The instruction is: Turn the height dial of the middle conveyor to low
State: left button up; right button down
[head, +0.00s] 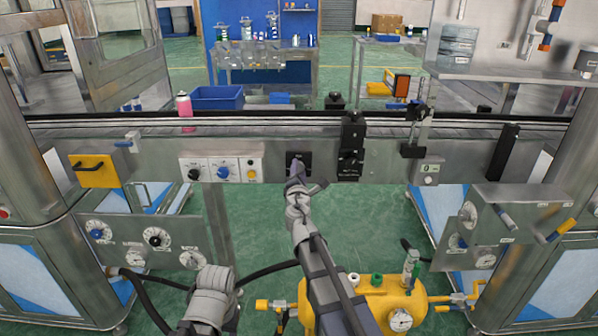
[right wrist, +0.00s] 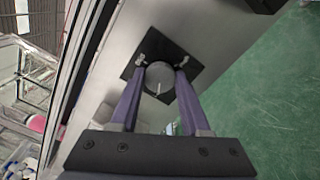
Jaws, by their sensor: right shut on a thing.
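The height dial (right wrist: 158,75) is a round grey knob with a white pointer line, on a black square plate (right wrist: 133,72) on the conveyor's front panel. In the right wrist view the pointer line lies on the knob's lower side, towards my gripper. My right gripper (right wrist: 161,70) has one finger on each side of the knob and is shut on it. In the head view my right gripper (head: 297,165) reaches the black plate (head: 307,158) and covers most of the dial. Any markings are too small to read. My left gripper does not show in the head view.
A control panel with knobs (head: 221,170) is left of the dial, and a black bracket (head: 351,150) stands close on its right. A pink bottle (head: 185,110) and a blue bin (head: 217,98) are behind the conveyor rail. A yellow tank (head: 375,305) stands below.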

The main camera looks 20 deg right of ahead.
jog(key=shift+c, duration=1.9)
grip_release()
jog(key=shift+s, duration=0.15)
jog(key=v, duration=0.7)
jog(key=shift+s, duration=0.3)
jog(key=shift+a, duration=0.15)
